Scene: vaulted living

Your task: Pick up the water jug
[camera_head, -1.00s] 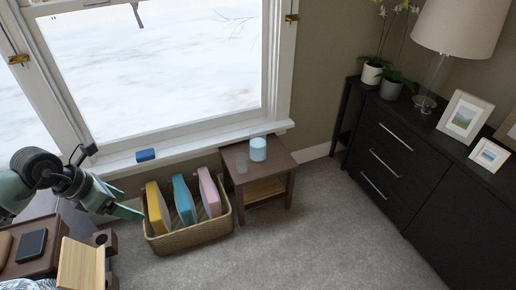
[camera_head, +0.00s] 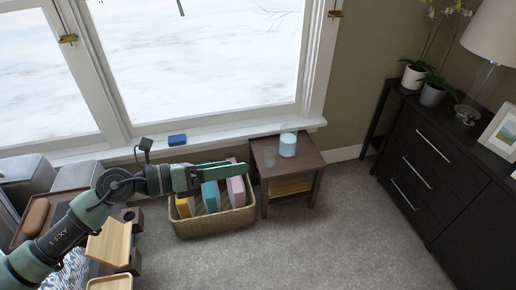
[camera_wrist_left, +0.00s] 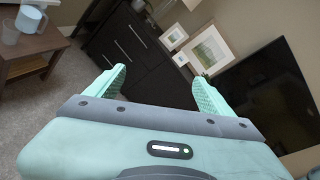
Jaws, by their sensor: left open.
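The water jug (camera_head: 288,146), with light blue contents, stands upright on the small dark wooden side table (camera_head: 312,160) below the window. In the left wrist view the jug (camera_wrist_left: 29,18) shows at the upper left corner. A clear glass (camera_head: 269,157) stands beside it on the table. My left gripper (camera_head: 228,168) reaches over the basket, to the left of the table, apart from the jug. In the left wrist view its two fingers (camera_wrist_left: 160,76) are spread with nothing between them. My right gripper is not in view.
A woven basket (camera_head: 215,224) with yellow, blue and pink items stands left of the table. A blue object (camera_head: 177,140) lies on the windowsill. A black dresser (camera_head: 430,160) stands at the right. Carpet (camera_head: 310,240) in front of the table is clear.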

